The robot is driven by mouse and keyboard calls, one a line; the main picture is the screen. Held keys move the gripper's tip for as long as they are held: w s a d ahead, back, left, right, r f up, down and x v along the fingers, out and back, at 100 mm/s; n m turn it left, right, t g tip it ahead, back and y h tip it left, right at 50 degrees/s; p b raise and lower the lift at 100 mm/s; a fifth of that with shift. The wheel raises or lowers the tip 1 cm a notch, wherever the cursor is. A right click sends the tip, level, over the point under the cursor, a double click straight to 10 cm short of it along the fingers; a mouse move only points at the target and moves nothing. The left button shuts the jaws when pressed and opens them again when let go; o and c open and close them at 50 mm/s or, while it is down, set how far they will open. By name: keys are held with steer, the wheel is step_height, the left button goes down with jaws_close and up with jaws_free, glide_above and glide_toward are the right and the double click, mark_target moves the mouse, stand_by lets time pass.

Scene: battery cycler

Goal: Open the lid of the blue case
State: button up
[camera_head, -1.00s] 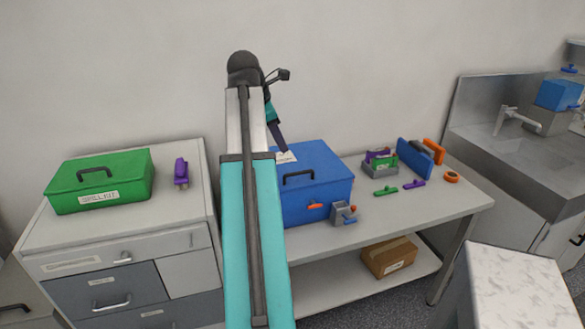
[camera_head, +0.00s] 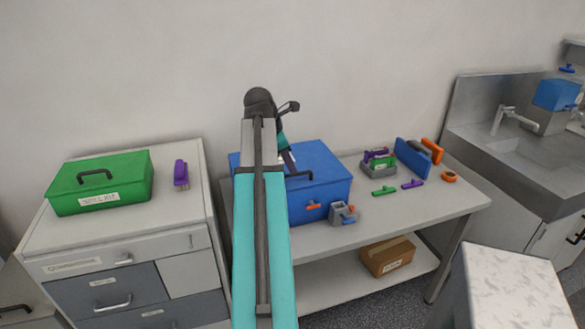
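The blue case (camera_head: 325,190) stands on the grey table, right of the middle of the picture. Its lid (camera_head: 322,160) is shut, with a dark handle (camera_head: 301,176) and a small orange piece (camera_head: 313,205) on the front. My arm crosses in front of the case's left side and hides part of it. My gripper (camera_head: 290,162) shows as a dark, narrow shape pointing down over the left part of the lid, near the handle. Its fingertips are too small and partly hidden to tell whether they are open or touch the lid.
A small grey holder (camera_head: 338,214) stands at the case's front. To the right are a grey bin (camera_head: 379,169), coloured tools and a blue panel (camera_head: 413,158). A green case (camera_head: 101,184) and a purple tool (camera_head: 181,174) sit on the left cabinet. A sink is at far right.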

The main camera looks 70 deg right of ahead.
mark_target(293, 184)
steer(key=shift+p+x, duration=0.3)
steer(key=shift+x, duration=1.7)
steer(key=shift+c, duration=0.5)
jaws_close()
